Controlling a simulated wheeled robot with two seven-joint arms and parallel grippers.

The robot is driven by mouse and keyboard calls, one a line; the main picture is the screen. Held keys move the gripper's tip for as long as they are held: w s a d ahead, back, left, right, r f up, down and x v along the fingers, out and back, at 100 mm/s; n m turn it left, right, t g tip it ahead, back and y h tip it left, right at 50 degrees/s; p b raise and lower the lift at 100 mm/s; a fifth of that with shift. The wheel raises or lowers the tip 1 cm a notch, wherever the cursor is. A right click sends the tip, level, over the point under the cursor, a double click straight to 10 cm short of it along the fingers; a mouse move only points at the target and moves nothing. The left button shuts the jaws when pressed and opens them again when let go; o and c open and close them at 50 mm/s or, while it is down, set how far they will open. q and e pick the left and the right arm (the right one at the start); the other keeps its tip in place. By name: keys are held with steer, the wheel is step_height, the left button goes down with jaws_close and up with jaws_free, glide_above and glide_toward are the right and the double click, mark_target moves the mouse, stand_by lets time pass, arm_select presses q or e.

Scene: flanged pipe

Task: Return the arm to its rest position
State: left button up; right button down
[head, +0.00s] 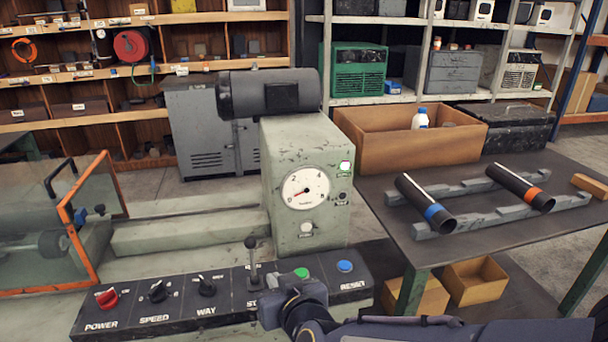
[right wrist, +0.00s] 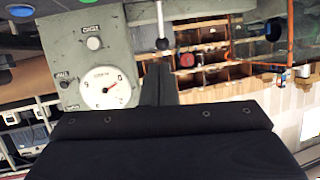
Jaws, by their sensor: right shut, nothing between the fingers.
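My right gripper (head: 285,298) hangs over the black control panel (head: 160,305), just below the green button (head: 301,273) in the head view, and hides part of the panel. Its fingers are shut and empty; they also show in the right wrist view (right wrist: 158,84). My right forearm reaches in from the lower right. My left gripper is not in view. A black pipe with a blue band (head: 424,203) and another with an orange band (head: 519,186) rest on grey rails on the table at the right.
A lever (head: 252,262) and blue button (head: 345,266) stand near my gripper. Behind the panel is a machine housing with a dial gauge (head: 306,192). A cardboard box (head: 380,150) is on the dark table (head: 445,258). An orange-framed guard (head: 85,225) stands left.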

steer(key=s+d+r+m+g+p, duration=0.1)
steer(key=s+d+r+g, duration=0.1)
steer(key=d, duration=0.5)
steer(key=s+d+r+m+g+p, duration=0.1)
steer(key=s+d+r+m+p, duration=0.1)
steer(key=d, duration=0.6)
steer(key=s+d+f+m+g+h+p, duration=0.2)
steer(key=s+d+m+g, duration=0.1)
steer(key=s+d, duration=1)
steer(key=s, duration=0.3)
steer(key=shift+s+d+f+h, duration=0.15)
steer(key=shift+s+d+h, duration=0.15)
steer(key=shift+h, duration=0.1)
